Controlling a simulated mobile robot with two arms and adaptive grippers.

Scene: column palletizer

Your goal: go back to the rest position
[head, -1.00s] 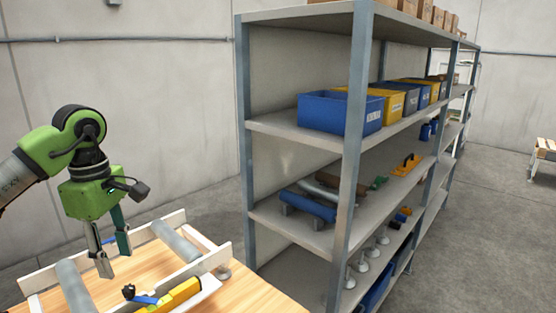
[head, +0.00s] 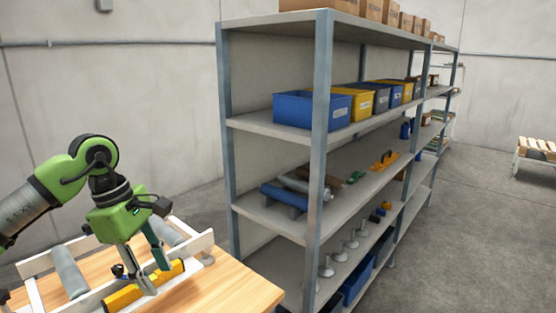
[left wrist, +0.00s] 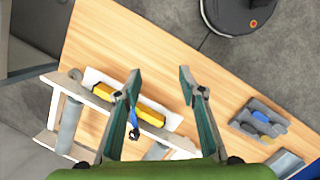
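My left gripper (head: 154,279) hangs fingers down over the wooden table (head: 240,289) at the lower left of the head view. A yellow bar-shaped thing (left wrist: 147,107) with a blue and black part lies beside the left finger. In the head view this yellow thing (head: 122,298) is partly behind the fingers, and I cannot tell its distance from them. My right gripper is in neither view.
A white frame with grey rollers (head: 69,273) stands on the table. A grey tray (left wrist: 245,127) with blue and yellow pieces lies at the table's right in the wrist view. A tall metal shelf (head: 322,120) with blue bins (head: 312,109) stands beyond.

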